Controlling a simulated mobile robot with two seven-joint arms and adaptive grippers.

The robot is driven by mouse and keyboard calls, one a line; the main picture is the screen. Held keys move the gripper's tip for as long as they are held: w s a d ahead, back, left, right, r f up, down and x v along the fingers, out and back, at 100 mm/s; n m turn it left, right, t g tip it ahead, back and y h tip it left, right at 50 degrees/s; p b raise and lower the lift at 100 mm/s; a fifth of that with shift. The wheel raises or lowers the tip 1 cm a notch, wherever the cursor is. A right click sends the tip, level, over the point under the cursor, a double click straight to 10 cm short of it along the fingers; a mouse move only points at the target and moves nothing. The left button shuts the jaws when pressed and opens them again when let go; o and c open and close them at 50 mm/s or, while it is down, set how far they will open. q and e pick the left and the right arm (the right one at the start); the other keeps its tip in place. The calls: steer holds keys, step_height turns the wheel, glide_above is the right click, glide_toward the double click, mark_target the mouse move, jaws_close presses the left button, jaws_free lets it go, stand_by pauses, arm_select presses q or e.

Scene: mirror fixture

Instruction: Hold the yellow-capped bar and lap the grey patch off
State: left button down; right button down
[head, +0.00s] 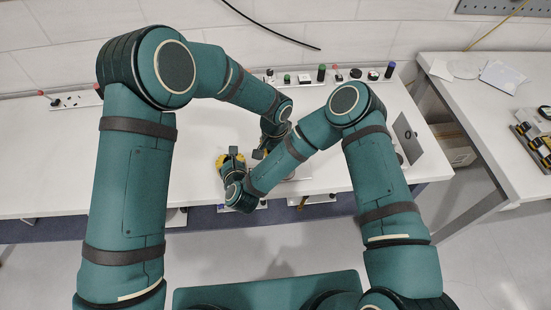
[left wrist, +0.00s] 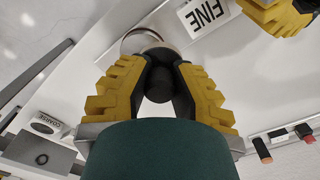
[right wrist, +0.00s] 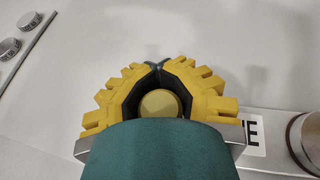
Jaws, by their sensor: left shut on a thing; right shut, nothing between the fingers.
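In the left wrist view my left gripper (left wrist: 157,62) is shut on a black knob (left wrist: 155,88). A round metal-rimmed piece (left wrist: 145,38) lies just beyond its fingertips. My right gripper (head: 232,158) is low over the white table in the head view; in the right wrist view its fingertips (right wrist: 156,68) meet. A round yellow cap (right wrist: 160,103) shows inside the loop of its fingers; I cannot tell whether they touch it. The bar below the cap is hidden. The right fingers also show in the left wrist view (left wrist: 280,12). I cannot make out the grey patch.
Small colour-capped items (head: 322,73) line the table's back. An upright grey panel (head: 408,138) stands at its right end. A second table (head: 500,110) holds papers. My arms cross closely.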

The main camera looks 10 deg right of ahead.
arm_select(q)
steer(key=shift+r, duration=1.65)
arm_select(e)
steer(key=c, duration=1)
jaws_free()
steer(key=shift+c, duration=0.2)
steer(key=shift+s, duration=0.1)
steer(key=v, duration=1.2)
steer(key=shift+d, duration=0.1)
